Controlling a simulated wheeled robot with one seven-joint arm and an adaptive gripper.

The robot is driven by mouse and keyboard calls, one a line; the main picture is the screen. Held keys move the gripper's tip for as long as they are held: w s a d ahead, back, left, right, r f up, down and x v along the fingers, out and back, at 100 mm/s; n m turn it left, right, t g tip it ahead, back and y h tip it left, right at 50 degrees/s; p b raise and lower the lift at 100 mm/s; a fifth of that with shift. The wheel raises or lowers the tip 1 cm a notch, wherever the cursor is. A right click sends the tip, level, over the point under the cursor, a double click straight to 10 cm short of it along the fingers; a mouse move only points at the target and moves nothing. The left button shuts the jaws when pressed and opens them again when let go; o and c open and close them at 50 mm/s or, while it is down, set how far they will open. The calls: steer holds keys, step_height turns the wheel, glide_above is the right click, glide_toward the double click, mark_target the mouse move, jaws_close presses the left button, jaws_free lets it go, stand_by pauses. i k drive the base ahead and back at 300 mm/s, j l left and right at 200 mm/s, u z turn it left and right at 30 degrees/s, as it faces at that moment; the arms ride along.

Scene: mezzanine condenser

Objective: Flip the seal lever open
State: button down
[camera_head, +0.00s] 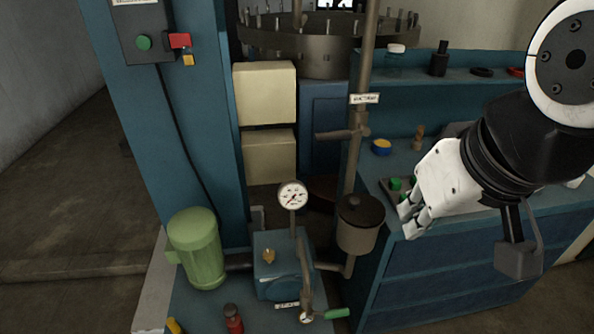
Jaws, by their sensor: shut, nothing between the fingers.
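No part is readably labelled as the seal lever, so I cannot tell for certain which it is. A green-handled lever (335,314) sticks out to the right at the bottom, beside a small gauge (306,318). A grey handle (337,134) juts left from the vertical pipe (358,150), below a white label. My gripper (409,223) is at the right, pointing down and left. It is shut and empty, apart from both handles, and in front of the blue bench.
A round gauge (292,195) stands above a blue pump box (283,265). A green motor (196,248) is to its left. The blue bench (425,270) holds a tray with green pieces (396,184) and a bowl (381,147).

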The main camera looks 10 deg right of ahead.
mark_target(343, 312)
steer(key=k+l+z, duration=0.15)
steer(key=z, duration=0.2)
steer(key=k+l+z, duration=0.1)
steer(key=l+z, duration=0.25)
steer(key=k+l+z, duration=0.1)
steer(key=z, duration=0.25)
steer(key=l, duration=0.1)
